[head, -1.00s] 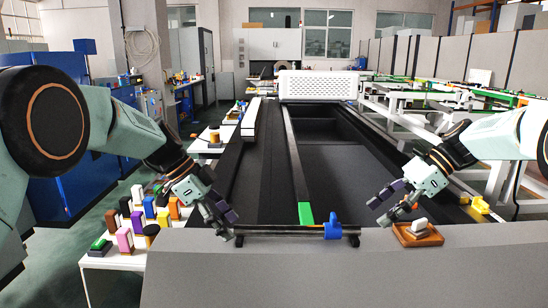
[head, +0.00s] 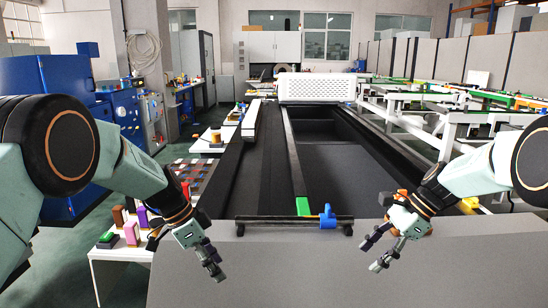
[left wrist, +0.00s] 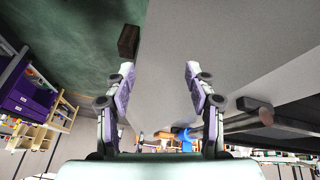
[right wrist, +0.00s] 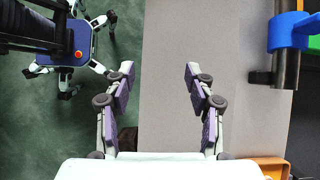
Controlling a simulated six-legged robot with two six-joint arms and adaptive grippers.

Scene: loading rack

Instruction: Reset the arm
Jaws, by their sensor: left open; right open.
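My left gripper (head: 216,270) hangs open and empty in front of the grey front panel, below and left of the black bar. In the left wrist view its two fingers (left wrist: 160,72) are spread with nothing between them. My right gripper (head: 376,254) is also open and empty, pointing down and left in front of the panel, right of the blue clamp. The right wrist view shows its fingers (right wrist: 160,72) apart over the bare grey surface.
The black bar (head: 270,222) with a blue clamp (head: 327,217) lies across the near end of the dark rack. An orange tray (right wrist: 270,166) is beside the right gripper. A white table (head: 118,254) with several coloured items is at left. The grey panel (head: 300,275) is clear.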

